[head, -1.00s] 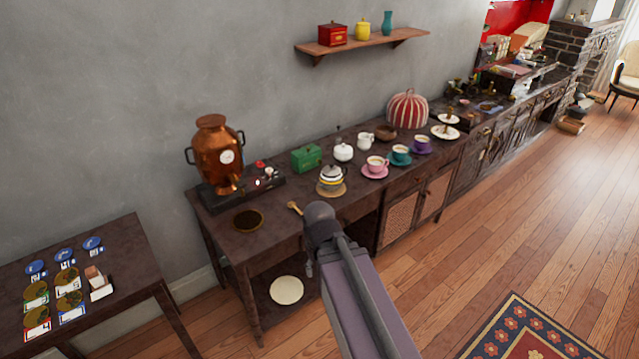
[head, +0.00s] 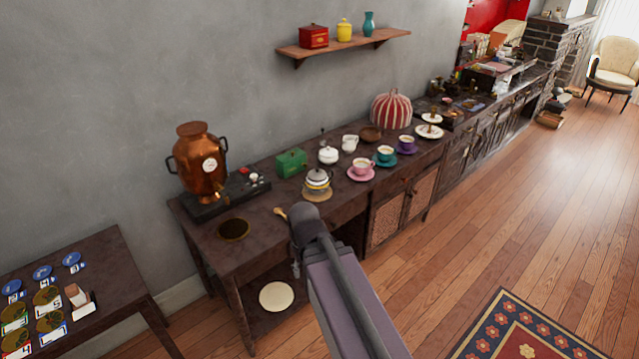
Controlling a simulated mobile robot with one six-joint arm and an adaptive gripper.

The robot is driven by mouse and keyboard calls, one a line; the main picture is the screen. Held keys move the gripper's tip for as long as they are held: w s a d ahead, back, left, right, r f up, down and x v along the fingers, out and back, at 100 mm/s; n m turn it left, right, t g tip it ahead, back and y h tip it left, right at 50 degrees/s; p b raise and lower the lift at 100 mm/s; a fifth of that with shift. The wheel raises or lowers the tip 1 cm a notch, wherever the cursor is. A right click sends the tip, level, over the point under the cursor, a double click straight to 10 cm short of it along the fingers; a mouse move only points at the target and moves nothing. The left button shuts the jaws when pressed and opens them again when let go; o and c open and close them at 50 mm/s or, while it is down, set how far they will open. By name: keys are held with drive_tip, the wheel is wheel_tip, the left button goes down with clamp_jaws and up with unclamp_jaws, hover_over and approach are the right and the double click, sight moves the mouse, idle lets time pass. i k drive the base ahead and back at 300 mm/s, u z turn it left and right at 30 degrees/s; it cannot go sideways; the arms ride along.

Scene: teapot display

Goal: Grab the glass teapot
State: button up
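The glass teapot (head: 317,181) appears to be the small round pot with a pale lid and a yellowish band. It stands upright on a round tan mat (head: 318,195) near the front edge of the dark wooden sideboard (head: 262,236). My arm reaches up from the bottom of the head view, and its end is in front of the sideboard, just below and left of the teapot in the picture. The gripper's fingers are hidden behind the arm, so I cannot see their opening. Nothing covers the teapot.
A white pot (head: 328,155), a green box (head: 291,162) and a pink cup (head: 362,168) stand close around the teapot. A wooden scoop (head: 281,213) lies to its left. A copper samovar (head: 199,165) stands at the left.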

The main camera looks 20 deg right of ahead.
sight(314, 188)
drive_tip(key=i, duration=0.9)
drive_tip(key=u, duration=0.05)
